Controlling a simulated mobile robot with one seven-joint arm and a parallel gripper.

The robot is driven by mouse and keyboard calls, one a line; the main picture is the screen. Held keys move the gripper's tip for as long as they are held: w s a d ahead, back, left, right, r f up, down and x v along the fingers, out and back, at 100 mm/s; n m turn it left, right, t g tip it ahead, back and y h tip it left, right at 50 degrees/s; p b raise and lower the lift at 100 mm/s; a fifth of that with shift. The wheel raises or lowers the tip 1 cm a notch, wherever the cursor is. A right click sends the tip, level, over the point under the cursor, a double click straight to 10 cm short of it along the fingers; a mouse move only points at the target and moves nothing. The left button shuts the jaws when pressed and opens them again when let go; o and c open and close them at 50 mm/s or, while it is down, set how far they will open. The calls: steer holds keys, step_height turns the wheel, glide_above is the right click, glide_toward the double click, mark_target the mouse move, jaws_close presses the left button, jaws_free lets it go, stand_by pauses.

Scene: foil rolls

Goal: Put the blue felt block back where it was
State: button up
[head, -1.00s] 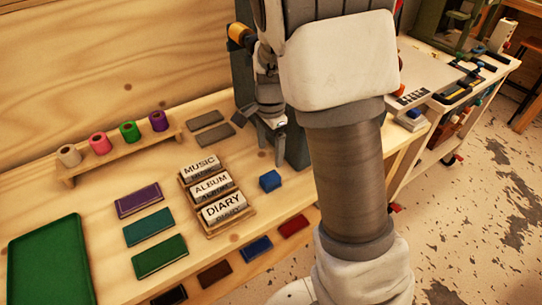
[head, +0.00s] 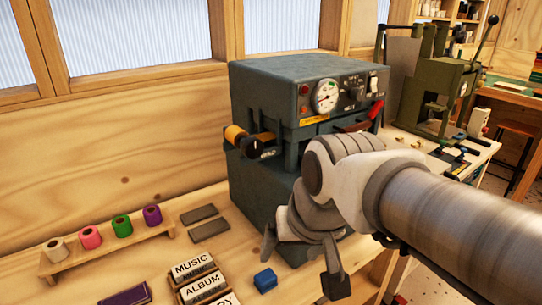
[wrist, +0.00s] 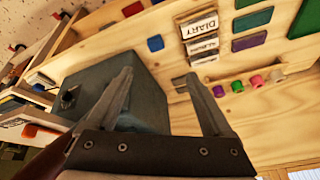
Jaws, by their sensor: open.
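The blue felt block (head: 265,280) is a small blue cube-like piece lying on the wooden bench, right of the label blocks and in front of the grey-green machine. It also shows in the wrist view (wrist: 155,43), beyond the fingertips. My gripper (head: 302,262) is in front of the machine, to the right of the block and apart from it. In the wrist view its two fingers (wrist: 160,76) are spread wide with nothing between them.
The machine (head: 250,130), with a gauge and an orange-tipped roller, stands close behind my gripper. A wooden rack (head: 78,262) with several foil rolls is at left. Grey bars (head: 205,221) lie beside the machine. A tray of label blocks (wrist: 205,62) is left of the blue block in the head view.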

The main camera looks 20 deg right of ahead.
steer(key=shift+s+d+r+n+t+h, duration=0.1)
steer(key=shift+s+r+n+t+h, duration=0.1)
steer(key=shift+s+n, duration=0.45)
steer(key=shift+s+d+r+n+t+h, duration=0.1)
steer(key=shift+s+n+t, duration=0.2)
steer(key=shift+s, duration=0.55)
